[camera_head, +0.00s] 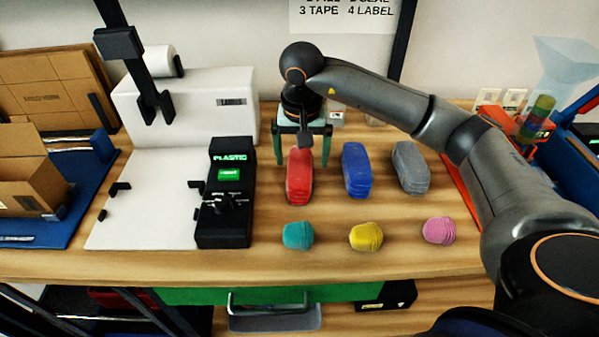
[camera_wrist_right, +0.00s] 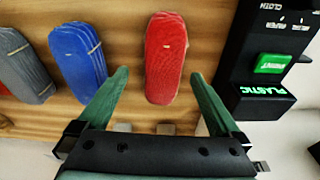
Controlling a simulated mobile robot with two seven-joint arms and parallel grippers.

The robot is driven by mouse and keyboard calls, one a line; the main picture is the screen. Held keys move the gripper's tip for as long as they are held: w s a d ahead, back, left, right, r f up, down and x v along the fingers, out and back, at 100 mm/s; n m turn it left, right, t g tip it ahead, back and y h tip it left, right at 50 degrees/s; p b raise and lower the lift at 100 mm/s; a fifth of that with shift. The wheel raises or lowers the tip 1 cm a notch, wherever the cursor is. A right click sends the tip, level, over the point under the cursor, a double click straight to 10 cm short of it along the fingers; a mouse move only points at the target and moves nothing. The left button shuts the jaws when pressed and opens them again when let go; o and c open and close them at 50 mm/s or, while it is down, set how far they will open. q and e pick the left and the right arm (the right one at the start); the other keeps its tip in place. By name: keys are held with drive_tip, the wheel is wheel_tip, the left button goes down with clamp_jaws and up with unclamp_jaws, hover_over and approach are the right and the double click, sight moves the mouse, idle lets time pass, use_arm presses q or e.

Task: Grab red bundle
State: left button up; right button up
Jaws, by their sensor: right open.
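The red bundle (camera_head: 298,178) lies on the wooden table, to the left of the blue bundle (camera_head: 356,171) in the head view. My right gripper (camera_head: 304,166) is open above the far part of the red bundle, its fingers to either side of it. In the right wrist view the red bundle (camera_wrist_right: 165,58) lies ahead of and between the two green fingertips (camera_wrist_right: 158,75), with nothing held. The blue bundle (camera_wrist_right: 78,60) is left of the fingers there. My left gripper is not in view.
A grey bundle (camera_head: 411,167) lies right of the blue one. Teal (camera_head: 298,236), yellow (camera_head: 366,237) and pink (camera_head: 438,231) bundles sit nearer the front edge. A black label device (camera_head: 223,225) stands close on the left, before a white machine (camera_head: 190,110).

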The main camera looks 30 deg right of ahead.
sight(300, 166)
drive_tip(key=shift+w+d+f, duration=0.1)
drive_tip(key=shift+w+f, duration=0.1)
drive_tip(key=shift+f, duration=0.7)
drive_tip(key=shift+w+d+f, duration=0.1)
drive_tip(key=shift+w+f, duration=0.1)
drive_tip(key=shift+f, duration=0.65)
drive_tip(key=shift+w+f, duration=0.2)
drive_tip(key=shift+f, duration=0.7)
drive_tip(key=shift+r, duration=0.1)
drive_tip(key=c, duration=1.5)
